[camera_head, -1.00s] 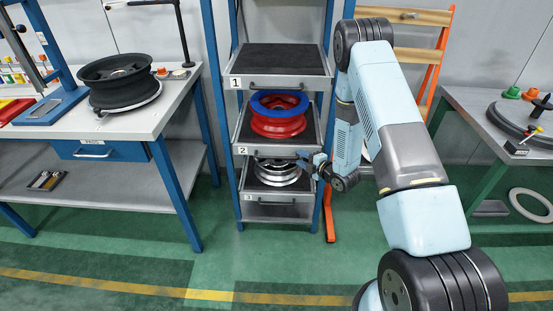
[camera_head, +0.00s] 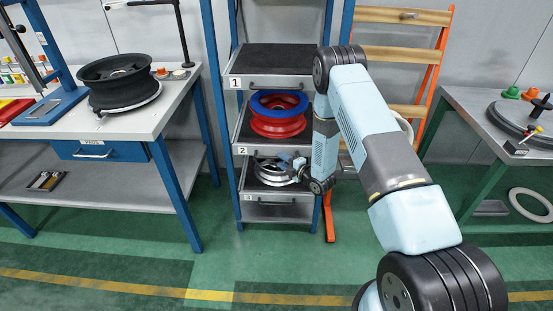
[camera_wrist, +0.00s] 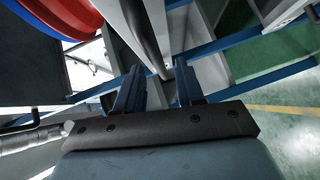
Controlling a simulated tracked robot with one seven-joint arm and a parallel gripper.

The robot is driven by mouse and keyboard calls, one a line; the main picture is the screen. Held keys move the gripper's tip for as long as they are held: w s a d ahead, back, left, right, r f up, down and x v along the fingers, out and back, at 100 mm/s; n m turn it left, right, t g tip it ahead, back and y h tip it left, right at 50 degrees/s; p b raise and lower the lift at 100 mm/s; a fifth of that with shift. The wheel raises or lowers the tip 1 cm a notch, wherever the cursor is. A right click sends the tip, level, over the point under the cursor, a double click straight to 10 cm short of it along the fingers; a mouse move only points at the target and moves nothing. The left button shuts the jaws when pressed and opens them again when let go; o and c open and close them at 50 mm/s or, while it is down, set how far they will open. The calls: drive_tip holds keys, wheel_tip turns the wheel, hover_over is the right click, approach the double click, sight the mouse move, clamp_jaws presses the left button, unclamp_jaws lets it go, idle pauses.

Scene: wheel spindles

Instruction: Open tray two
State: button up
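Tray two (camera_head: 250,150), marked 2, is the middle tray of the rack and holds a red wheel (camera_head: 278,127) with a blue ring (camera_head: 279,101) on top. Its front is in line with the trays above and below. My gripper (camera_head: 291,165) is just below its front edge, right of the middle. In the wrist view my gripper (camera_wrist: 159,73) is open, its two dark fingers apart. A long grey edge (camera_wrist: 148,32), likely the tray's front, runs toward the gap between them. I cannot tell whether the fingers touch it.
Tray one (camera_head: 280,60) above is empty. Tray three (camera_head: 268,212) below holds a silver wheel (camera_head: 270,173), close to my gripper. The blue rack post (camera_head: 318,212) stands right of it. A workbench (camera_head: 150,112) is at left; floor in front is clear.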

sight(277, 158)
drive_tip(key=shift+x, duration=2.05)
clamp_jaws()
